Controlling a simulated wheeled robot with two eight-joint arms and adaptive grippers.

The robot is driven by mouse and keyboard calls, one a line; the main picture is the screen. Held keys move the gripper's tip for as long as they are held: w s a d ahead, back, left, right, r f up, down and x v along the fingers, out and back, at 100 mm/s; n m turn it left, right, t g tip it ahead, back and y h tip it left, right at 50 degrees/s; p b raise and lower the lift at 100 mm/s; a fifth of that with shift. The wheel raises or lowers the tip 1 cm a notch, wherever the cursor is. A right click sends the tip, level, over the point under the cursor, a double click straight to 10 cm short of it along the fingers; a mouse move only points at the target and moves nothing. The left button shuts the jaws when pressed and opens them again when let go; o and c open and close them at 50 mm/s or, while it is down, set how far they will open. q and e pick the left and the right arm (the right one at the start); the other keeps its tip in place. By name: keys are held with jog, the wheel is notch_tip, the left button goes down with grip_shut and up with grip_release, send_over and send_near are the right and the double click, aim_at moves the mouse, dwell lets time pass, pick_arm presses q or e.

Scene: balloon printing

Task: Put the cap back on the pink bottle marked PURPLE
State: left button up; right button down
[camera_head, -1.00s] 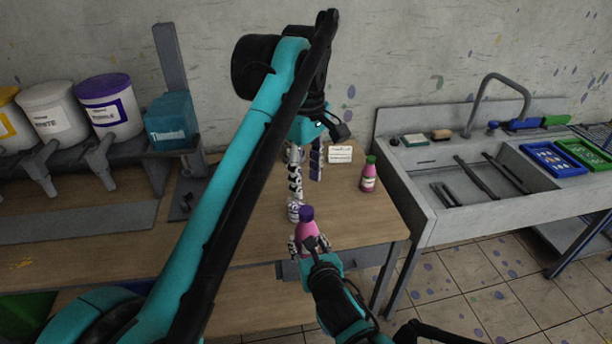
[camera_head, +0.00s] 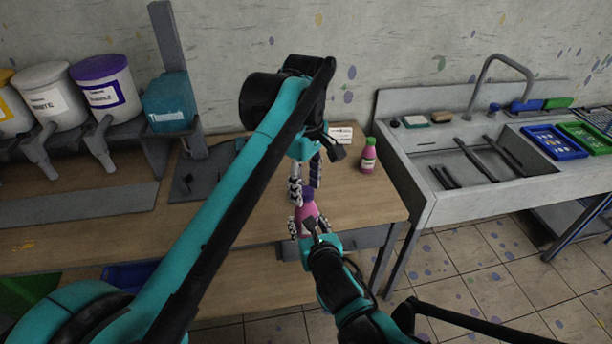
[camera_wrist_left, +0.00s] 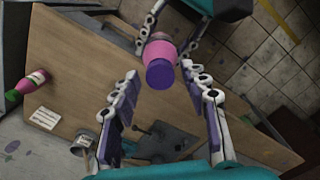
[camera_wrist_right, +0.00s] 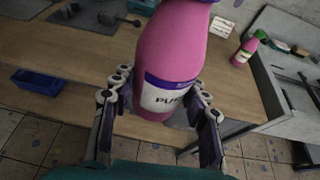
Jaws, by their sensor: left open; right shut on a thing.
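The pink bottle (camera_head: 308,211) is held in the air in my right gripper (camera_head: 306,228), which is shut on its body. Its label shows only "PU" in the right wrist view (camera_wrist_right: 172,97); the bottle's top is cut off there. The purple cap (camera_wrist_left: 160,74) sits at the bottle's top in the left wrist view; I cannot tell whether it is screwed tight. In the head view the cap (camera_head: 308,192) is just below or between the fingertips of my left gripper (camera_head: 305,184). The left gripper is open, pointing down at the cap, with a gap on both sides.
A second pink bottle with a green cap (camera_head: 367,157) stands on the wooden table (camera_head: 370,203) near a small white card (camera_head: 341,134). The sink (camera_head: 470,160) is to the right. Paint buckets (camera_head: 104,86) and a teal box (camera_head: 168,103) stand left.

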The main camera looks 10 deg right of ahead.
pick_arm(q)
grip_shut()
jog(key=m, duration=2.1)
jog(key=shift+f, duration=0.1)
jog(key=shift+o, duration=0.7)
grip_release()
